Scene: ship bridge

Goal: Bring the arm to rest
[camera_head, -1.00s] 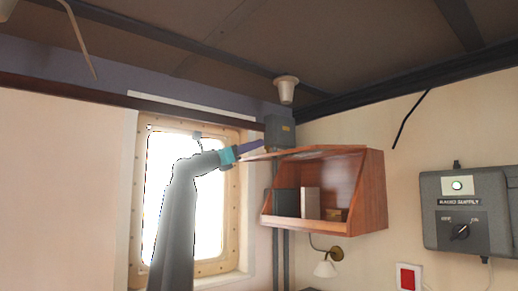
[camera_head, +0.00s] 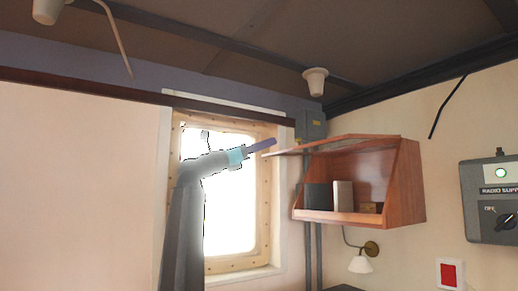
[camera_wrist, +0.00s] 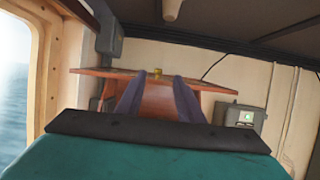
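My arm (camera_head: 187,220) rises in front of the bright window and bends to the right near its top. My gripper (camera_head: 268,143) points right and slightly up, beside the left edge of the wooden wall shelf's top in the head view. In the wrist view my gripper (camera_wrist: 158,82) shows two purple fingers standing apart with nothing between them. The wooden shelf (camera_wrist: 160,98) shows beyond and between the fingers. I cannot tell whether a fingertip touches the shelf; they look apart.
The wooden shelf (camera_head: 408,185) holds a dark book, a pale book and a small box. A grey box (camera_head: 311,124) is on the wall behind it. A lamp (camera_head: 360,264) hangs below. A radio supply box (camera_head: 490,203) is at right. A window (camera_head: 262,210) is behind my arm.

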